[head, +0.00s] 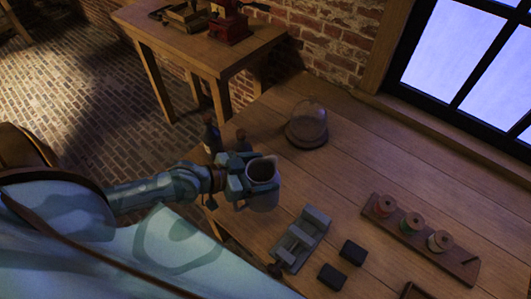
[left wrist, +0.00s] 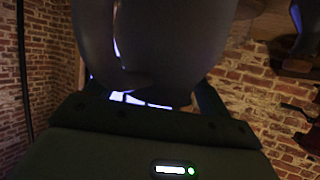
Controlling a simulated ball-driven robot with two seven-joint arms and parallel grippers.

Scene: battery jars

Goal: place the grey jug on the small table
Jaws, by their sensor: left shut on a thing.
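The grey jug (head: 263,196) is held in my left gripper (head: 247,181) over the near left part of the big workbench. Its dark open mouth faces up toward the head camera. In the left wrist view the jug (left wrist: 165,45) fills the upper middle, between the fingers, and hides much behind it. The small table (head: 185,42) stands beyond the workbench at the upper left, apart from the jug. My right gripper is not in view.
On the small table are a red box-like grinder (head: 228,25) and a brass-and-wood object (head: 186,16). The workbench (head: 340,195) carries a glass dome (head: 310,124), a grey metal vice (head: 300,240), dark blocks (head: 352,252) and a rack of spools (head: 412,232). The small table's near part is bare.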

